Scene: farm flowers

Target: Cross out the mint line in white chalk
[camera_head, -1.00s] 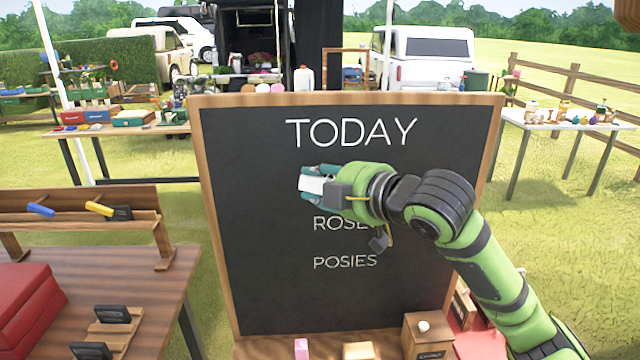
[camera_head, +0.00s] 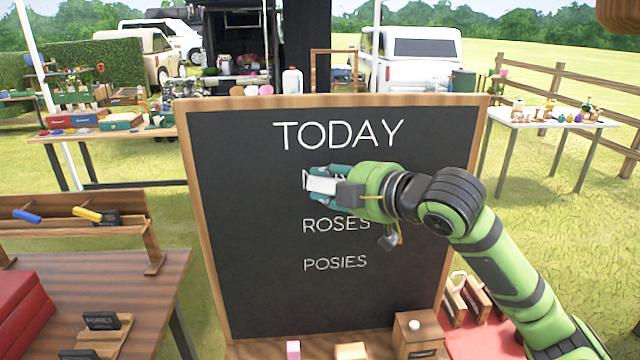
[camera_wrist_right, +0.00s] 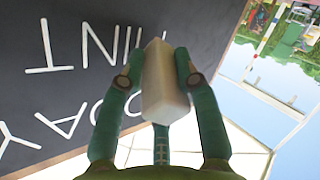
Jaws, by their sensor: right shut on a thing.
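The chalkboard (camera_head: 240,220) stands upright with TODAY at the top and ROSES and POSIES lower down. My right gripper (camera_head: 318,184) is in front of the mint line, between TODAY and ROSES, and hides most of it. In the right wrist view the MINT lettering (camera_wrist_right: 48,50) appears upside down, partly behind the held piece. The right gripper's teal fingers are shut on a white chalk (camera_wrist_right: 163,85). The chalk also shows in the head view (camera_head: 322,185). I cannot tell whether its tip touches the board. My left gripper is out of view.
A pink piece (camera_head: 293,350) and a yellowish block (camera_head: 351,351) sit at the board's foot, beside a small wooden box (camera_head: 417,338). A wooden table with a rack (camera_head: 80,235) stands at left. A white table (camera_head: 550,120) is at back right.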

